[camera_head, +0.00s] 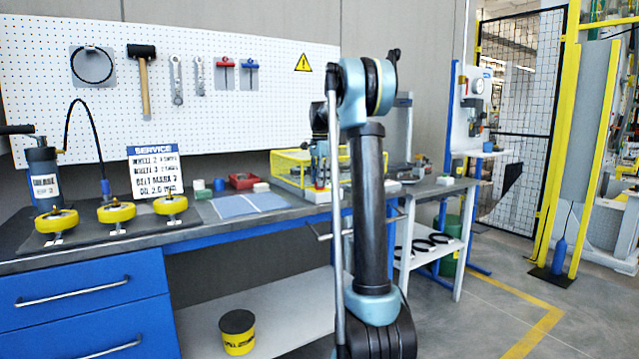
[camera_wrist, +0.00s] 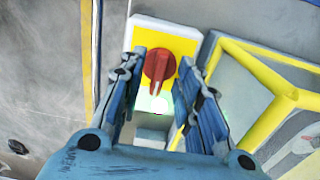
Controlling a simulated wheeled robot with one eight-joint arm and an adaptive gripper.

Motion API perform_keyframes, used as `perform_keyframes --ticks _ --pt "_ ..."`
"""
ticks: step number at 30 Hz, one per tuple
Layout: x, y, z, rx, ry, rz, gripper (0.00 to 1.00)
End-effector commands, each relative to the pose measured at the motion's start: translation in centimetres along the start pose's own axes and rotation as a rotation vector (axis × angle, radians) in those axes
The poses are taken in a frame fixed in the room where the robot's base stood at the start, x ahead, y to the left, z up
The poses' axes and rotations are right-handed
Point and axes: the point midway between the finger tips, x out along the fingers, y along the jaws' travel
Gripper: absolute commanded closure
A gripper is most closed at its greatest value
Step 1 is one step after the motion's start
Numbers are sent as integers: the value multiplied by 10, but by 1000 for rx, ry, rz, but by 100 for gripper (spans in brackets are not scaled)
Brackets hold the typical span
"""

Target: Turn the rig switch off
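The rig switch is a red rotary knob (camera_wrist: 158,68) on a yellow plate (camera_wrist: 178,44) in the wrist view. Its raised grip stands roughly upright in the picture. A green glow shows just below it. My gripper (camera_wrist: 161,58) is open, with one blue finger on each side of the knob. Gaps show between fingers and knob, and I cannot tell how deep the fingertips reach. In the head view the rig with its yellow cage (camera_head: 290,168) stands on the bench. My arm hides much of its right side, and the switch cannot be made out there.
Yellow frame bars (camera_wrist: 262,62) lie close to the right of my gripper in the wrist view. On the bench (camera_head: 190,227) are yellow wheels (camera_head: 117,212), a service sign (camera_head: 155,172) and a red tray (camera_head: 243,181). Open floor (camera_head: 490,300) lies to the right.

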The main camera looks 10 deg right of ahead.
Motion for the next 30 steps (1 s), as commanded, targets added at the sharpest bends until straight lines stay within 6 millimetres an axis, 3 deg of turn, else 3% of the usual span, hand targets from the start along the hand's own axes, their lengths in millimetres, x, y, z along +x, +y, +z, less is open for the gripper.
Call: perform_keyframes --ticks 11,16,30 --pt "6 0 0 0 0 0 69" --pt "6 0 0 0 0 0 100" --pt "5 -1 0 -50 0 -2 100"
